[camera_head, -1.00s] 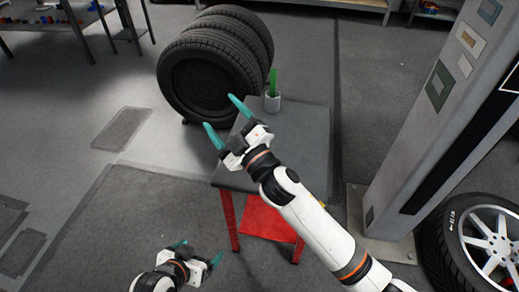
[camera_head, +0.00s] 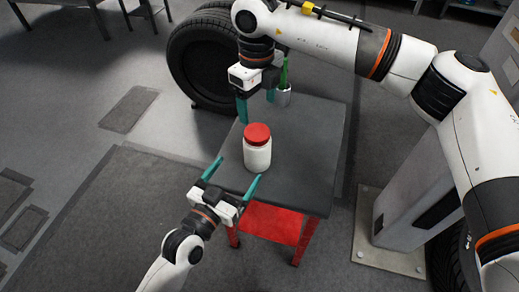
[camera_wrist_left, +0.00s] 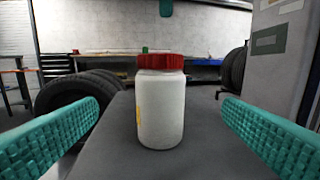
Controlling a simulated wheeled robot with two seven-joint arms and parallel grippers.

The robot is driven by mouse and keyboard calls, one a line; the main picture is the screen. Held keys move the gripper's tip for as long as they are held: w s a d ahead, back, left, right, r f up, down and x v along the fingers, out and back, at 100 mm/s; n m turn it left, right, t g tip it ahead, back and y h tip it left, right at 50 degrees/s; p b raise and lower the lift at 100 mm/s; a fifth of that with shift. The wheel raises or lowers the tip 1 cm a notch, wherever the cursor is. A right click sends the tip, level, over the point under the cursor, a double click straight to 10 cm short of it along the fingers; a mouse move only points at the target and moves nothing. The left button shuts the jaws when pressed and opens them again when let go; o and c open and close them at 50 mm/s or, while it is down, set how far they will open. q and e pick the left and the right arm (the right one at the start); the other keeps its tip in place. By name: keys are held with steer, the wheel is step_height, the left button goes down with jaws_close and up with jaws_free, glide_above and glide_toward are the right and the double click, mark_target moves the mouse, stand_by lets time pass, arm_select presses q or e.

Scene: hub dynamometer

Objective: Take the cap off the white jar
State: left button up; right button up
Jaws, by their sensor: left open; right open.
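The white jar (camera_head: 257,157) stands upright on the grey table with its red cap (camera_head: 257,134) on. In the left wrist view the jar (camera_wrist_left: 160,110) and its red cap (camera_wrist_left: 160,62) are centred between the teal fingers, a little ahead of them. My left gripper (camera_head: 234,174) is open, in front of and to the lower left of the jar, and not touching it. My right gripper (camera_head: 257,104) is open and points down, above and behind the cap, apart from it. One right fingertip also shows at the top of the left wrist view.
The small table (camera_head: 310,145) has a dark grey top and a red lower shelf (camera_head: 270,222). A grey pillar (camera_head: 405,215) stands to the right.

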mark_target(258, 142)
arm_select(q)
steer(key=x, duration=1.1)
steer(key=shift+w+d+f, duration=0.1)
steer(key=shift+w, duration=0.15)
